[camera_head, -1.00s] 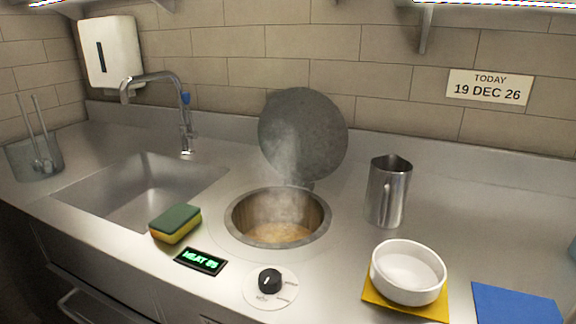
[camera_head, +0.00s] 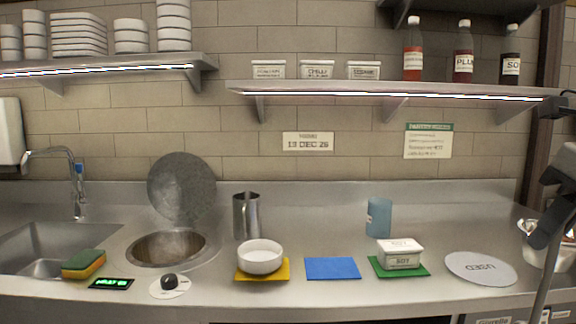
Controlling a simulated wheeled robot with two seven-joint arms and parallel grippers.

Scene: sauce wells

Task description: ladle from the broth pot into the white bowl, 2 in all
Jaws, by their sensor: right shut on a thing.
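The broth pot (camera_head: 138,253) is a round metal well sunk in the counter at the left, with its round grey lid (camera_head: 182,188) standing open behind it. From this angle its contents are hardly visible. The white bowl (camera_head: 260,258) stands upright on a yellow mat (camera_head: 243,275), right of the pot; it looks empty. My right gripper (camera_head: 548,232) is at the far right edge, partly cut off, far from pot and bowl. It is shut on a thin grey rod (camera_head: 543,295) that looks like the ladle's handle; the ladle's cup is out of view. My left gripper is not in view.
A metal pitcher (camera_head: 246,216) stands behind the bowl. A blue mat (camera_head: 332,268) is bare. A white labelled tub (camera_head: 400,254) sits on a green mat (camera_head: 380,272), with a blue cup (camera_head: 378,217) behind. A grey "USED" disc (camera_head: 480,268) lies right. A sponge (camera_head: 83,264) and knob (camera_head: 169,282) are near the pot.

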